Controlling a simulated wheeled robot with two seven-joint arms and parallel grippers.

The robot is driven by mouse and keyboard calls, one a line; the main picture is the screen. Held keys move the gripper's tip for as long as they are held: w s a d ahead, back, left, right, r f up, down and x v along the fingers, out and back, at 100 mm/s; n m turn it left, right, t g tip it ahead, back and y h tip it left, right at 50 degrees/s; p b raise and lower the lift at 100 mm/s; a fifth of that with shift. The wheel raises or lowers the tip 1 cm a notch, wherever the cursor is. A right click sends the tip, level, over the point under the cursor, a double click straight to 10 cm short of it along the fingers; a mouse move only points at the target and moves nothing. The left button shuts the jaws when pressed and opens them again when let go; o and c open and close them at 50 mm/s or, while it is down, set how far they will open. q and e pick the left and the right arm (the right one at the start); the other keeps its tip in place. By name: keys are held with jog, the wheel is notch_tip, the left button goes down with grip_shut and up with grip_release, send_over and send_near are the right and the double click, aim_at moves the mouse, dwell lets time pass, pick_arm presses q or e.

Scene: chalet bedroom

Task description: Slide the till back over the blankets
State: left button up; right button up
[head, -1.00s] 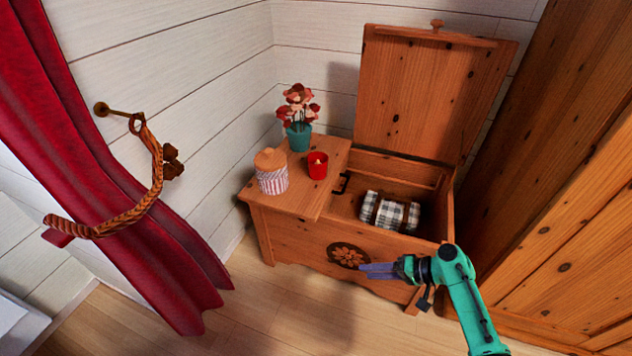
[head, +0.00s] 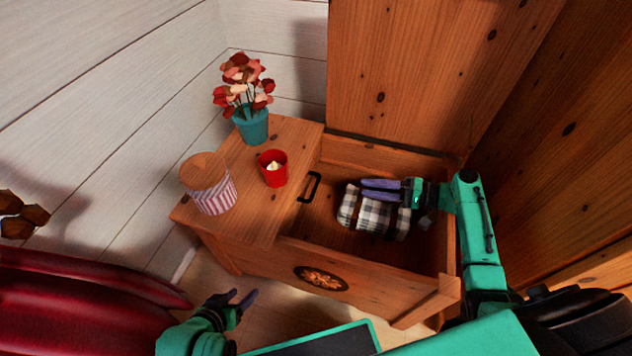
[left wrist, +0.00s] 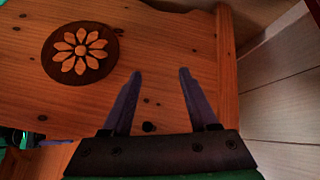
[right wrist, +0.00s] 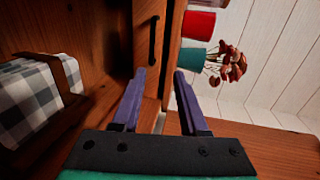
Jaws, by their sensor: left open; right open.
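The till (right wrist: 143,18) shows as a wooden panel with a black handle in the right wrist view. In the head view the black handle (head: 309,187) is at the left of the chest's opening, beside the fixed top; most of the till is hidden. The plaid blankets (head: 374,212), rolled with a brown strap, lie uncovered in the chest, and also show in the right wrist view (right wrist: 28,92). My right gripper (head: 363,190) is open over the blankets, pointing at the handle, apart from it. My left gripper (head: 244,297) is open and empty in front of the chest.
On the chest's fixed top (head: 255,205) stand a striped jar (head: 208,185), a red candle cup (head: 273,168) and a teal flower pot (head: 252,125). The raised lid (head: 420,75) stands behind the opening.

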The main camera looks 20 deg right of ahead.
jog(key=f+b+x, duration=0.1)
jog(key=b+x, duration=0.3)
jog(key=x, duration=1.1)
jog(key=shift+d+f, duration=0.25)
jog(key=shift+f, duration=0.1)
pick_arm(q)
jog(key=d+t+h, duration=0.1)
jog(key=d+t, duration=0.1)
jog(key=d, duration=0.1)
jog(key=w+d+t+h, duration=0.1)
jog(key=d+t, duration=0.1)
jog(key=shift+d+n+h, duration=0.25)
jog(key=shift+n+h, duration=0.05)
jog(key=shift+n, duration=0.1)
pick_arm(e)
grip_shut()
pick_arm(q)
jog(key=shift+f, duration=0.1)
